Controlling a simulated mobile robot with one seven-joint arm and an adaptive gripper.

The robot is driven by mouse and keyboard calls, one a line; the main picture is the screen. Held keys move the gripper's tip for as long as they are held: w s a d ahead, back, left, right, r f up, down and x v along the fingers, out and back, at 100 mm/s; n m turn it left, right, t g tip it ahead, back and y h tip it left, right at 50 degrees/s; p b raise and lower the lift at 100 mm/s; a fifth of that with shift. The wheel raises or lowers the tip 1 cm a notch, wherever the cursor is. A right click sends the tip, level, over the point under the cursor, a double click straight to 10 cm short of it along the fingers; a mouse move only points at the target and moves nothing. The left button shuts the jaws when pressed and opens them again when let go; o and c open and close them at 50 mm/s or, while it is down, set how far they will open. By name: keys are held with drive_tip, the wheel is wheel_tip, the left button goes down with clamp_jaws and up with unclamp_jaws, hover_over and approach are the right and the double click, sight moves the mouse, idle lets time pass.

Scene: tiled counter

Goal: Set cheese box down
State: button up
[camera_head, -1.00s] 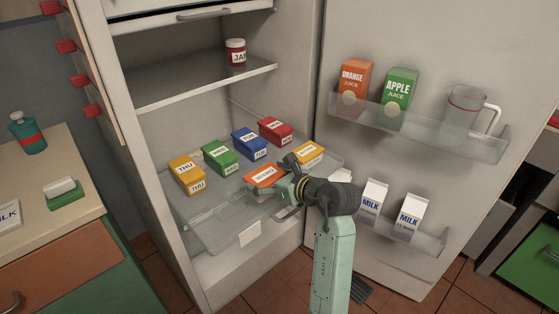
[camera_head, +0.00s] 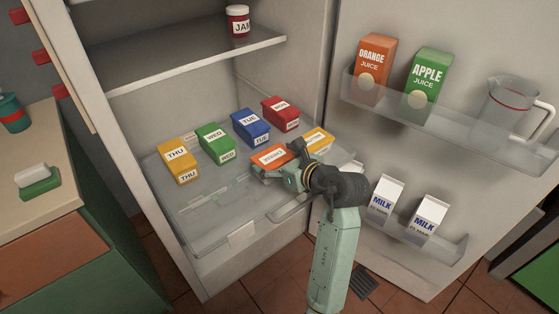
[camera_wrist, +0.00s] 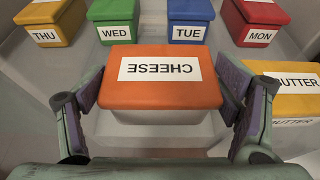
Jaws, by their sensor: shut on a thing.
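The cheese box (camera_head: 271,157) has an orange lid with a white CHEESE label, which reads upside down in the wrist view (camera_wrist: 160,92). My gripper (camera_head: 286,172) is shut on it, with one finger on each side of the box. The box is inside the open fridge, at the clear drawer (camera_head: 210,215), beside the yellow butter box (camera_head: 319,140). In the wrist view the butter box (camera_wrist: 290,105) is just right of my right finger. I cannot tell whether the underside of the cheese box touches the drawer floor.
Yellow THU (camera_head: 177,160), green WED (camera_head: 214,143), blue TUE (camera_head: 250,127) and red MON (camera_head: 280,113) boxes stand in a row behind. The drawer's front left is clear. The open door holds milk cartons (camera_head: 383,199), juices and a jug (camera_head: 507,108).

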drive_tip(key=shift+w+f, duration=0.1)
drive_tip(key=shift+f, duration=0.55)
drive_tip(key=shift+w+d, duration=0.1)
drive_tip(key=shift+r, duration=0.2)
drive_tip(key=shift+f, duration=0.15)
drive_tip(key=o, duration=1.4)
